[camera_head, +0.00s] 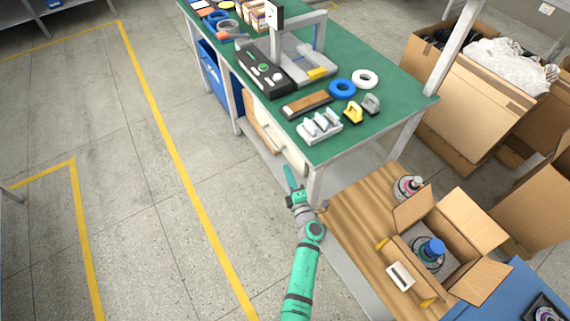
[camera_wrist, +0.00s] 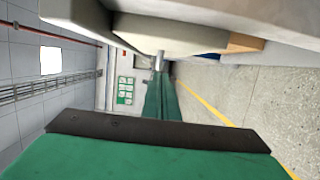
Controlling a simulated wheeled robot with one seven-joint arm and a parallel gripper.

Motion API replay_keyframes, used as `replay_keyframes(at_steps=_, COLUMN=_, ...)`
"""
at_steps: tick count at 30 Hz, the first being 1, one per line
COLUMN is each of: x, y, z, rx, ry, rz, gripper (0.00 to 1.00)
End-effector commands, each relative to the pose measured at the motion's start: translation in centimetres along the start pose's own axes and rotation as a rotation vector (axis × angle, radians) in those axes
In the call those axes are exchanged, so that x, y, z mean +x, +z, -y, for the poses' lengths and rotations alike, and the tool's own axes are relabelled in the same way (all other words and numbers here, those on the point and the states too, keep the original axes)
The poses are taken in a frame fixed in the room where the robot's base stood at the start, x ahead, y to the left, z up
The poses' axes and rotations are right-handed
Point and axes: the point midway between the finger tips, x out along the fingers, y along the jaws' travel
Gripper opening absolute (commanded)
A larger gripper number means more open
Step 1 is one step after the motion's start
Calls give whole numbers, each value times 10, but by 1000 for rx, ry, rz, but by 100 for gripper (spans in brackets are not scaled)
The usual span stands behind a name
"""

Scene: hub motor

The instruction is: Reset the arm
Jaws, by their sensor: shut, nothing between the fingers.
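My arm, green and grey, reaches up from the bottom middle of the head view. My gripper (camera_head: 289,172) is at its far end, beside the near left corner of the green-topped workbench (camera_head: 330,150) and to the left of its leg. Its narrow green fingers are together, with nothing seen between them. In the wrist view my gripper (camera_wrist: 162,98) points away down the aisle, with a pale bench part close above it.
A wooden table (camera_head: 345,215) with an open cardboard box (camera_head: 475,225) and a motor part (camera_head: 408,186) lies right of my arm. The bench holds tools and rings. Larger cartons (camera_head: 450,110) stand at the right. Floor at the left is clear.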

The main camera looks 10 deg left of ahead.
Motion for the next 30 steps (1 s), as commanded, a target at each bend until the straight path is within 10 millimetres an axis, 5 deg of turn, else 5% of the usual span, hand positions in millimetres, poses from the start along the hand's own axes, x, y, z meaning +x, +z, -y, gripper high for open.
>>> replay_keyframes(at_steps=9, x=-46, y=-13, z=1, rx=1, ry=-1, rz=-20, gripper=0)
replay_keyframes(at_steps=23, x=-59, y=-12, z=1, rx=6, ry=0, rz=-18, gripper=0)
replay_keyframes(at_steps=26, x=-72, y=-16, z=1, rx=38, ry=6, rz=-4, gripper=0)
replay_keyframes(at_steps=30, x=-114, y=-25, z=0, rx=144, ry=25, rz=39, gripper=0)
